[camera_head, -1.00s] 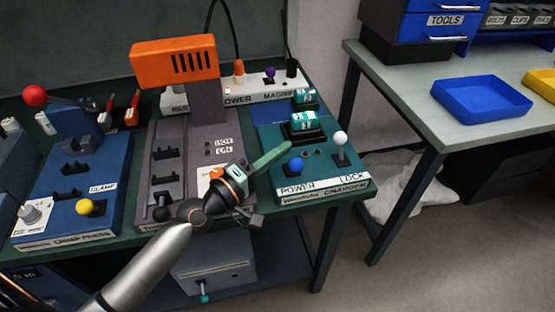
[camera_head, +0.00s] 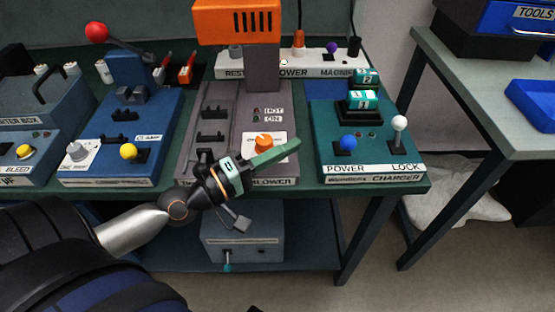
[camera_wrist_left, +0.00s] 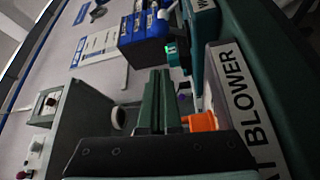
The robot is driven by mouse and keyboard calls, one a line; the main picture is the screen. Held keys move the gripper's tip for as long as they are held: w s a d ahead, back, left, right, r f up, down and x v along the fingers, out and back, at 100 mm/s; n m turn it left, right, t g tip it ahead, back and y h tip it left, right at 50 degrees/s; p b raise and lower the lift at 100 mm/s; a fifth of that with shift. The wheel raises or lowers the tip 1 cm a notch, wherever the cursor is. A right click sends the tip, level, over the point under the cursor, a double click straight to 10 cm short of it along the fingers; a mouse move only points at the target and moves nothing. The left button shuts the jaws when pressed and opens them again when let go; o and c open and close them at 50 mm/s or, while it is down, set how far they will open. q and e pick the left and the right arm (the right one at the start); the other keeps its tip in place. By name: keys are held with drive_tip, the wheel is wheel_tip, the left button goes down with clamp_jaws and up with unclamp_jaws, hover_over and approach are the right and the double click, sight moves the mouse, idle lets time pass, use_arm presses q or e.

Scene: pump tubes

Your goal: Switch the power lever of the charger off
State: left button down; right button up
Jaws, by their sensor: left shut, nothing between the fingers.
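The teal charger (camera_head: 376,158) stands at the right end of the bench in the head view, labelled POWER, LOCK and CHARGER. Its power lever has a blue ball knob (camera_head: 348,142) above the POWER label. The lock lever has a white ball knob (camera_head: 399,122) and stands upright. Two teal battery-like blocks (camera_head: 361,100) sit at the charger's back. My left gripper (camera_head: 288,147) is shut and empty in front of the blower, with its green fingertips pointing right, left of the blue knob and apart from it. Its fingers also show in the left wrist view (camera_wrist_left: 158,100). My right gripper is not in view.
The blower (camera_head: 236,22) has an orange head and an orange dial (camera_head: 264,141) close to my left fingers. The blue clamp press (camera_head: 115,155) stands further left. A power strip (camera_head: 320,68) lies behind the charger. A second table (camera_head: 450,110) stands at right.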

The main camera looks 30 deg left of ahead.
use_arm(q)
drive_tip(key=shift+s+a+f+b, duration=0.25)
drive_tip(key=shift+s+a+b, duration=0.1)
drive_tip(key=shift+s, duration=0.25)
drive_tip(key=shift+s+r, duration=0.15)
drive_tip(key=shift+s, duration=0.1)
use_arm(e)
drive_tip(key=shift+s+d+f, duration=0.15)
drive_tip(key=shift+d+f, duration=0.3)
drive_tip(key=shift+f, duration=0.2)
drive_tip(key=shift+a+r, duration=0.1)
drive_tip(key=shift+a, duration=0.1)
